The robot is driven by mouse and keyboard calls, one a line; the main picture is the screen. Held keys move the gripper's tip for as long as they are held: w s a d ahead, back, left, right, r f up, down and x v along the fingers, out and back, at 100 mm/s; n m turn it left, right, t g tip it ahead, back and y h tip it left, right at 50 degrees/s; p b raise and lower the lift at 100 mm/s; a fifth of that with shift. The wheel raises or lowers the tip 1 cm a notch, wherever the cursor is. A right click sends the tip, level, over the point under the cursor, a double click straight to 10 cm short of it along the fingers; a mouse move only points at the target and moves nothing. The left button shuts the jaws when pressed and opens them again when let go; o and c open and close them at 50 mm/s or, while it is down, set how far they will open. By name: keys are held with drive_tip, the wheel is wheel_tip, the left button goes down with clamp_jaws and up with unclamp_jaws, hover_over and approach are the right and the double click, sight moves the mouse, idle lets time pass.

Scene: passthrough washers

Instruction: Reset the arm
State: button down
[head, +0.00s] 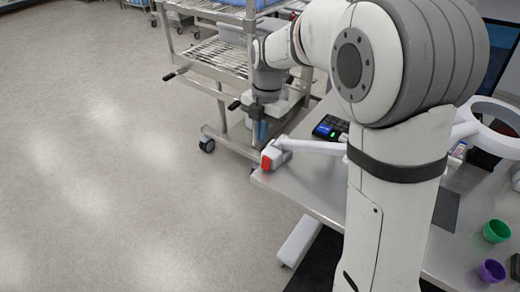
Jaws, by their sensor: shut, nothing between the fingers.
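My arm rises at the right of the head view, bends over at the top and reaches left. My gripper (260,131) points down at the end of it, just beyond the table's far left corner and in front of the wire cart. It is small here and partly blends with the cart behind. It is shut, with nothing seen held. I cannot tell whether it touches anything.
A metal table (310,187) runs along the right. On it are a white lamp arm with a red-ended clamp (271,157), a dark keypad device (331,127), a green cup (495,231) and a purple cup (491,271). A wheeled wire cart (216,56) stands behind. The floor at left is clear.

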drive_tip(key=shift+w+d+r, duration=0.2)
drive_tip(key=shift+w+r, duration=0.05)
drive_tip(key=shift+r, duration=0.5)
drive_tip(key=s+d+r+m+t, duration=0.1)
drive_tip(key=s+d+m+t, duration=0.1)
drive_tip(key=s+d+m, duration=0.6)
drive_tip(key=s+d+m+t, duration=0.2)
drive_tip(key=s+d+m, duration=0.5)
drive_tip(key=m, duration=1.4)
drive_tip(key=s, duration=0.5)
drive_tip(key=shift+s+d+r+h, duration=0.3)
drive_tip(key=shift+d+r+h, duration=0.05)
drive_tip(key=shift+h, duration=0.05)
